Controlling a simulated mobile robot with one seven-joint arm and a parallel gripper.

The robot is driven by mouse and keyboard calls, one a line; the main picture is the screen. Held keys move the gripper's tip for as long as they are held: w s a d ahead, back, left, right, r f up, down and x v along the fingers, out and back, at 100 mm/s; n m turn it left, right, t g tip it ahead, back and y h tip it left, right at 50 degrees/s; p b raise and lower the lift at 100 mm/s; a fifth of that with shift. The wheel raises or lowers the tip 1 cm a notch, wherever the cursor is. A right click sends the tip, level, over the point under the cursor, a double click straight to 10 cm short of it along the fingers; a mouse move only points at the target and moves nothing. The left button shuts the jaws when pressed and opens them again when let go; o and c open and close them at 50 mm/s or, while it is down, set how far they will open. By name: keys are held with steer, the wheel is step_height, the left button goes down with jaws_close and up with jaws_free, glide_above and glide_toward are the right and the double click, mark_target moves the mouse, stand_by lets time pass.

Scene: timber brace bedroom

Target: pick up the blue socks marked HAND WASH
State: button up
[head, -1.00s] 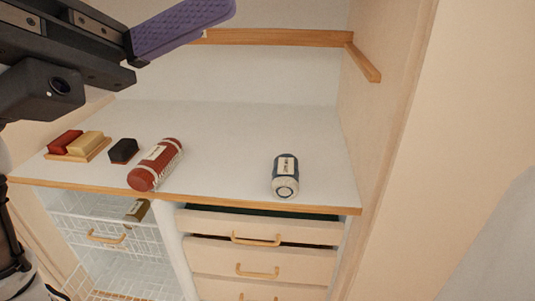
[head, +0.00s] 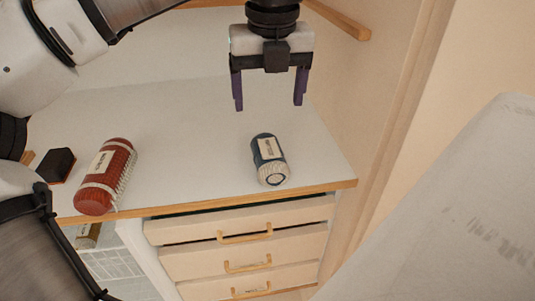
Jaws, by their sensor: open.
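The rolled blue socks (head: 269,160) lie on the white shelf top near its front right edge. They form a dark blue cylinder with a pale label and a whitish coiled end facing me; the label's words are too small to read. My gripper (head: 270,103) hangs above and behind the socks, pointing down. Its two purple fingers are spread wide with nothing between them, and it is apart from the socks.
A red roll (head: 106,176) with a pale label lies to the left on the white top (head: 190,140). A dark block (head: 56,165) sits farther left. Closed-looking drawers (head: 240,240) and a wire basket (head: 110,262) are below. A wooden rail (head: 338,18) runs along the right wall.

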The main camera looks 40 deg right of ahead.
glide_above(270, 150)
step_height(270, 150, down, 8)
steer(key=shift+a+r+p, duration=0.15)
steer(key=shift+p, duration=0.25)
steer(key=shift+w+f+p, duration=0.1)
steer(key=shift+f+p, duration=0.8)
steer(key=shift+f, duration=1.8)
steer(key=c, duration=1.1)
